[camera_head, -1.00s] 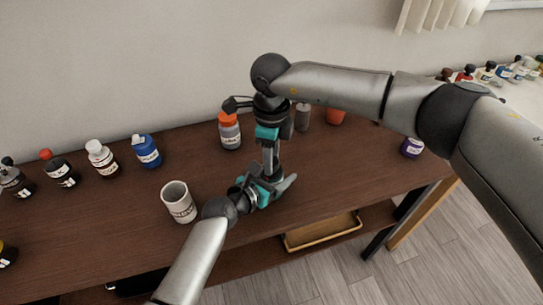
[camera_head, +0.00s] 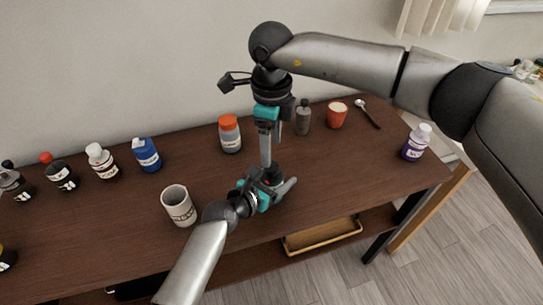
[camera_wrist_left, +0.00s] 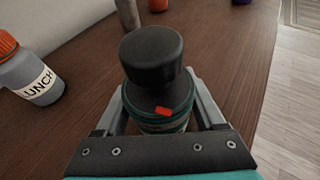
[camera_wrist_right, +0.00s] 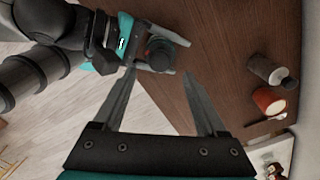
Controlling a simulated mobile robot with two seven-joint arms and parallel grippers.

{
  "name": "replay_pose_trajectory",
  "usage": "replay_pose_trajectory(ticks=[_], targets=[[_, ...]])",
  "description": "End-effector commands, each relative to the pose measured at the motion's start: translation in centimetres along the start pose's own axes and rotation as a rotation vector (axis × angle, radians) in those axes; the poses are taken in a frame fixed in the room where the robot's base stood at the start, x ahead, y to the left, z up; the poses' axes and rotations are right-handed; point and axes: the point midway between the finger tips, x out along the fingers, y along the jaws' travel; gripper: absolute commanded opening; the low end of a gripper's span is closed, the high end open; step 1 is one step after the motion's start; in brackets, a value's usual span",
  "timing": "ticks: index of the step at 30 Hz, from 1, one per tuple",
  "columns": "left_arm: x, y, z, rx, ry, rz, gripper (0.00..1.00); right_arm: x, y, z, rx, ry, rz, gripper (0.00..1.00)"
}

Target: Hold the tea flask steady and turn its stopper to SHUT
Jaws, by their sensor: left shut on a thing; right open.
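The tea flask stands upright on the table; its dark green collar with a red mark (camera_wrist_left: 162,111) and its plain black stopper (camera_wrist_left: 152,55) show in the left wrist view. No word is readable on the stopper from here. My left gripper (camera_wrist_left: 155,90) is shut around the flask below the stopper. In the head view, the left gripper (camera_head: 276,187) hides most of the flask. My right gripper (camera_wrist_right: 159,72) is open and empty, pointing down above the stopper (camera_wrist_right: 160,48). The right gripper (camera_head: 267,160) appears apart from the stopper, but the exact gap is hard to tell.
A white mug (camera_head: 179,207) stands left of the left gripper. An orange-capped jar (camera_head: 230,135), a grey bottle (camera_head: 303,118), a red cup (camera_head: 337,116) and a spoon (camera_head: 368,113) are behind. A purple-labelled bottle (camera_head: 415,145) stands near the right edge.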

Motion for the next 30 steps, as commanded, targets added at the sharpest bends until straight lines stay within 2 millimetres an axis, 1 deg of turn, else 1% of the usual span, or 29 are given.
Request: replay_pose_trajectory(ticks=[1, 3, 6, 9, 14, 24, 25, 30], targets=[[0.0, 0.0, -0.1, 0.000, 0.003, -0.001, 0.09, -1.3, -0.1, 0.0, 0.000, -0.002, -0.003, 0.74], [0.0, 0.0, -0.1, 0.000, 0.003, -0.001, 0.09, -2.7, -0.1, 0.0, 0.000, -0.001, -0.004, 0.74], [0.0, 0.0, -0.1, 0.000, 0.003, -0.001, 0.09, -4.4, 0.0, 0.0, 0.000, -0.001, -0.002, 0.74], [0.0, 0.0, -0.1, 0.000, 0.003, -0.001, 0.09, -5.5, 0.0, 0.0, 0.000, 0.000, -0.001, 0.74], [0.0, 0.0, -0.1, 0.000, 0.003, -0.001, 0.09, -6.3, 0.0, 0.0, 0.000, 0.001, 0.000, 0.74], [0.0, 0.0, -0.1, 0.000, 0.003, -0.001, 0.09, -6.3, 0.0, 0.0, 0.000, 0.001, 0.000, 0.74], [0.0, 0.0, -0.1, 0.000, 0.003, -0.001, 0.73, -6.3, 0.0, 0.0, 0.000, 0.001, 0.000, 0.74], [0.0, 0.0, -0.1, 0.000, 0.002, -0.001, 0.93, -6.3, 0.0, 0.0, 0.000, 0.001, 0.001, 0.74]])
